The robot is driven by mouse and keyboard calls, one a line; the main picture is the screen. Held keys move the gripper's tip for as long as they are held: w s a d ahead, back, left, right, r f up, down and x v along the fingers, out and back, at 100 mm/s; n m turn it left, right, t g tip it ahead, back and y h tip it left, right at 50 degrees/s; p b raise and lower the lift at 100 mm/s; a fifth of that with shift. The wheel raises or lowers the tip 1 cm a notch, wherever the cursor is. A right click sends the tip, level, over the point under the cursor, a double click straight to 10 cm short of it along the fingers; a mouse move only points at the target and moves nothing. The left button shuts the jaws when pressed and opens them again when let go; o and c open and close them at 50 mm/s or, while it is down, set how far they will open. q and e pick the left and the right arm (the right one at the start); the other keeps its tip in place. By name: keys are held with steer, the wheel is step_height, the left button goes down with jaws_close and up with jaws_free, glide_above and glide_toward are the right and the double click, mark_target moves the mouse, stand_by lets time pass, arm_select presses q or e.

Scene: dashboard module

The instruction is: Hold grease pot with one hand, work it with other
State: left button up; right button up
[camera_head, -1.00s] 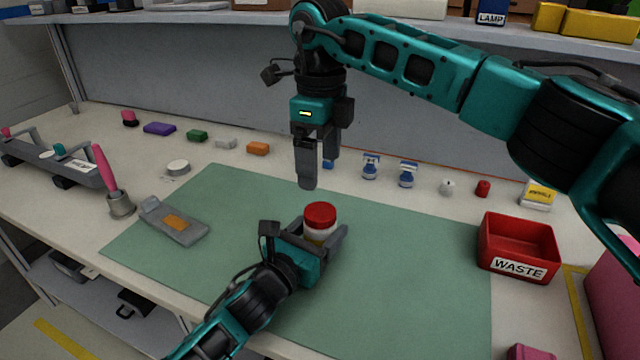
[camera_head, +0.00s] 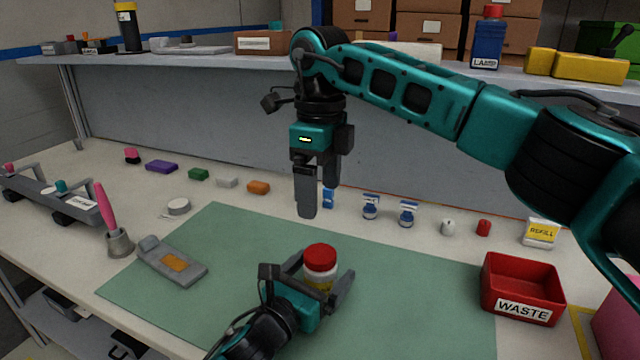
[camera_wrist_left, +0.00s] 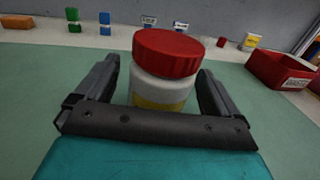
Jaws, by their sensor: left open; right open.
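The grease pot (camera_head: 321,266) is a white jar with a yellow band and a red lid, upright on the green mat (camera_head: 215,225). It also shows in the left wrist view (camera_wrist_left: 163,85), with the lid on. My left gripper (camera_head: 326,284) is open, with one finger on each side of the pot. In the left wrist view gaps show between the pot and both fingers. My right gripper (camera_head: 307,205) points down, open and empty, above the mat's back edge, behind and above the pot.
A red WASTE bin (camera_head: 522,285) stands to the right. A grey tool with an orange patch (camera_head: 172,262) lies on the mat's left. A brush in a cup (camera_head: 112,225) stands beyond it. Small blocks and bottles line the back. The mat's right part is clear.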

arm_select(q)
steer(key=v, duration=1.3)
